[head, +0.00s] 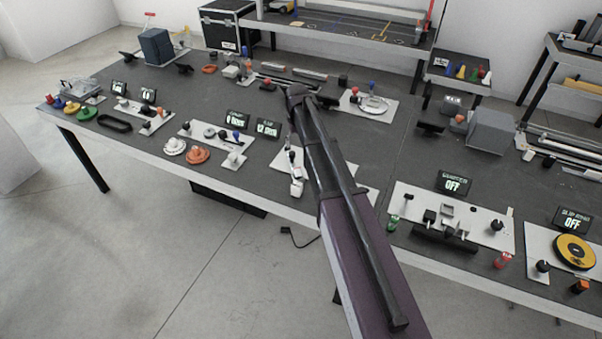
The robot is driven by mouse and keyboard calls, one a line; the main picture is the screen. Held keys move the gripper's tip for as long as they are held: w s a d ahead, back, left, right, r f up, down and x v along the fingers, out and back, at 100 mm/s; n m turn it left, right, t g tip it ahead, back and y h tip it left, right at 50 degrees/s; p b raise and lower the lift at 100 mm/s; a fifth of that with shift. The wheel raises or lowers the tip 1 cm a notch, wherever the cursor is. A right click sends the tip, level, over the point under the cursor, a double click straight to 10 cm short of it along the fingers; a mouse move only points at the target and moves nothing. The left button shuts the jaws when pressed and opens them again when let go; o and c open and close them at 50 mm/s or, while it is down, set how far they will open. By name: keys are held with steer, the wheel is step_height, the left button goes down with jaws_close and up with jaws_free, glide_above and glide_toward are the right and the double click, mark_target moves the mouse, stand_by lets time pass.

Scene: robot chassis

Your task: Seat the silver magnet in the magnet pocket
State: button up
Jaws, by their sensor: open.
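I cannot pick out the silver magnet or the magnet pocket with certainty; parts on the bench are small in the head view. A white panel (405,214) at right carries small pale blocks (447,209) and black knobs, below a display (453,183) reading OFF. I cannot tell whether any of these is the magnet or pocket. My arm reaches from the bottom middle up over the bench. My gripper cannot be made out; my arm hides part of the bench behind it.
The dark bench (215,95) is crowded with small fixtures. A yellow disc (574,252) sits at far right. A grey box (492,131) stands behind the right panel. A shelf (345,32) stands at the back. Floor (110,240) in front is clear at left.

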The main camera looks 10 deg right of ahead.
mark_target(297, 169)
steer(key=shift+f, duration=0.1)
step_height(297, 169, down, 8)
steer(key=b, duration=0.8)
steer(key=shift+f, duration=0.2)
steer(key=shift+f+b, duration=0.15)
steer(key=shift+b, duration=0.25)
steer(key=shift+a+f+b, duration=0.15)
steer(key=shift+f+b, duration=2.3)
jaws_close()
